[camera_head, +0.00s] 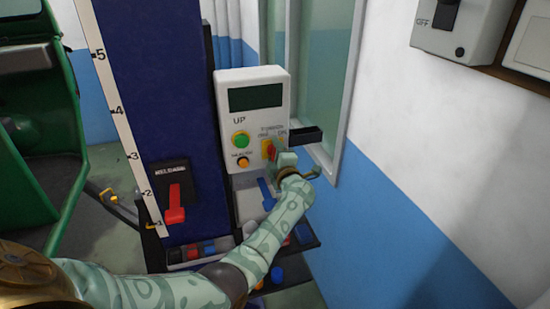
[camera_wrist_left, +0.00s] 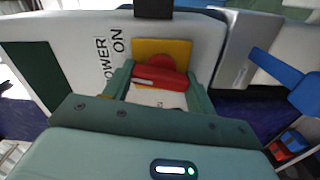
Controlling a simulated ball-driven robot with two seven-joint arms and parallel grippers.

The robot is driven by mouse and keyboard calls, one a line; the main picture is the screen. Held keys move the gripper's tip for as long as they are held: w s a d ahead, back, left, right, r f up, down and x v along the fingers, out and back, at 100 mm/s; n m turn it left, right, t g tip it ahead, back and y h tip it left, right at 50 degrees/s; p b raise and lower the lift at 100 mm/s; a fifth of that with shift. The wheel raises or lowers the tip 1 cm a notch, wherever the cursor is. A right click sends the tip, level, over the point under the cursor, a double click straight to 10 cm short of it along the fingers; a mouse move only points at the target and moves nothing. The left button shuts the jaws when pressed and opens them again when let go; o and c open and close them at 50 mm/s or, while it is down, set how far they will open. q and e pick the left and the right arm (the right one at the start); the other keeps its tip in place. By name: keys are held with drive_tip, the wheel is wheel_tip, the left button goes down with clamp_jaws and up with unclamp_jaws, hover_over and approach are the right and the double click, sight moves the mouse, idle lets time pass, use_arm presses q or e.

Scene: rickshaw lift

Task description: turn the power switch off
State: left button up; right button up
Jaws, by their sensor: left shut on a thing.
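The power switch is a red knob (camera_head: 270,147) on a yellow plate, low on the right of a white control box (camera_head: 235,101). My left gripper (camera_head: 275,153) reaches it from below right. In the left wrist view the red knob (camera_wrist_left: 158,78) sits between the two green fingers of my left gripper (camera_wrist_left: 160,84), which is shut on it. The label POWER ON stands left of the yellow plate (camera_wrist_left: 170,48) in that view. In the head view the labels above the knob are too small to read surely. My right gripper is not in view.
A green button (camera_head: 241,139) and an orange one (camera_head: 243,162) sit left of the knob. A red lever (camera_head: 175,203) is on the dark blue column. A blue lever (camera_head: 266,194) is just below the box, close to my left wrist.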

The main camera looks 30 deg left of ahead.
use_arm(q)
drive_tip(key=n+b, duration=0.1)
drive_tip(key=n, duration=0.1)
drive_tip(key=n+b, duration=0.2)
drive_tip(key=n, duration=0.1)
drive_tip(key=shift+f+n, duration=0.25)
drive_tip(key=shift+n, duration=0.05)
drive_tip(key=n+b, duration=0.1)
drive_tip(key=n, duration=0.1)
drive_tip(key=shift+n+b, duration=0.35)
drive_tip(key=shift+n, duration=0.05)
drive_tip(key=shift+r+n+b, duration=0.1)
drive_tip(key=shift+n+b, duration=0.3)
drive_tip(key=shift+n, duration=0.4)
drive_tip(key=o, duration=1)
drive_tip(key=shift+w, duration=0.15)
drive_tip(key=shift+d, duration=0.15)
